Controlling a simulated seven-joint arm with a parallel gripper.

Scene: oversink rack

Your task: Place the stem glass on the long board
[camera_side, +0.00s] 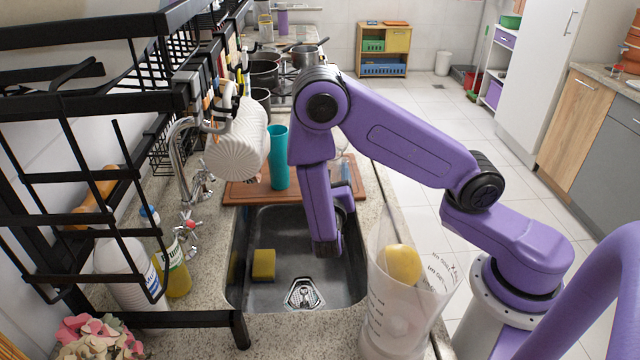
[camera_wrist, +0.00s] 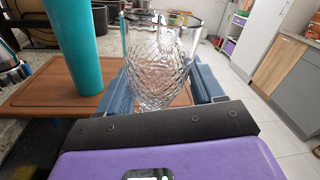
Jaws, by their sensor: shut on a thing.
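The stem glass (camera_wrist: 163,62), clear with a diamond-cut bowl, stands upright between the two blue-grey fingers of my gripper (camera_wrist: 163,88) in the wrist view. The fingers are shut on it. Its stem and foot are hidden behind the gripper. In the side view only a bit of the glass (camera_side: 342,166) shows beside my arm, and my gripper (camera_side: 343,192) is partly hidden by it. The long board (camera_side: 238,192) is brown wood and lies across the far end of the sink; it also shows in the wrist view (camera_wrist: 48,92). I cannot tell whether the glass touches it.
A tall teal cup (camera_side: 278,160) stands on the board, left of the glass. The sink (camera_side: 275,297) holds a yellow sponge (camera_side: 263,265). A black rack (camera_side: 95,178) and faucet (camera_side: 180,150) are left.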

